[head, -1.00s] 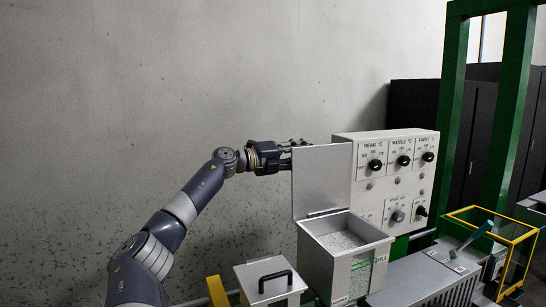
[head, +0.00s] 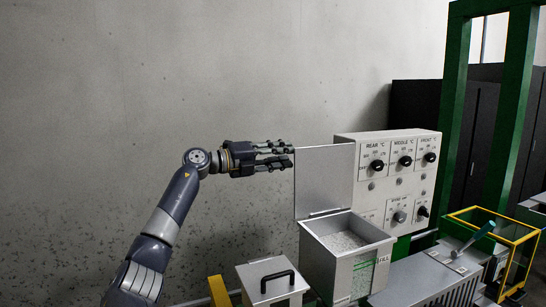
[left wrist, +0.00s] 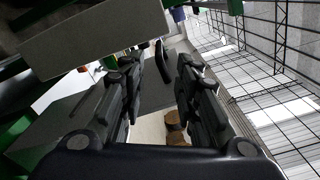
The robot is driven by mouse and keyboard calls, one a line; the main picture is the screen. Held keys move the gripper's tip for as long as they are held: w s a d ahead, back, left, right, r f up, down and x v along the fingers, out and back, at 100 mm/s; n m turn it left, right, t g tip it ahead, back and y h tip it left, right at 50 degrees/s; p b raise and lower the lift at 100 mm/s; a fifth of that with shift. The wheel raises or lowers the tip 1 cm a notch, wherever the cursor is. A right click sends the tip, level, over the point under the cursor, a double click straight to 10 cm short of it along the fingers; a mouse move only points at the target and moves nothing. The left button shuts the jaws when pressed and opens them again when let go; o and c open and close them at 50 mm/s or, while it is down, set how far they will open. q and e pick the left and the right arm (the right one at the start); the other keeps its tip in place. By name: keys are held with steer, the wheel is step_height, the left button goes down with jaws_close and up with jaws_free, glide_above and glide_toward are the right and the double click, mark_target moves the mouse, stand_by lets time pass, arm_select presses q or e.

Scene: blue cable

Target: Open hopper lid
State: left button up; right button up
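The hopper (head: 345,262) is a grey metal box in the head view, holding pale granules. Its lid (head: 323,182) stands upright at the hopper's back edge, so the top is open. My left gripper (head: 290,156) is just left of the lid's upper left edge, fingers pointing right. Its fingers are apart with nothing between them; a small gap to the lid seems to show, but contact is hard to judge. In the left wrist view the open fingers (left wrist: 155,90) also show, empty. My right gripper is not in view.
A control panel (head: 387,180) with black knobs stands right behind the lid. A grey box with a black handle (head: 272,282) sits left of the hopper. A yellow-framed guard (head: 490,235) is at the right. The wall side at left is free.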

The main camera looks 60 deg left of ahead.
arm_select(q)
steer(key=s, duration=0.2)
steer(key=shift+s+a, duration=0.1)
steer(key=shift+s, duration=0.25)
steer(key=shift+r, duration=0.2)
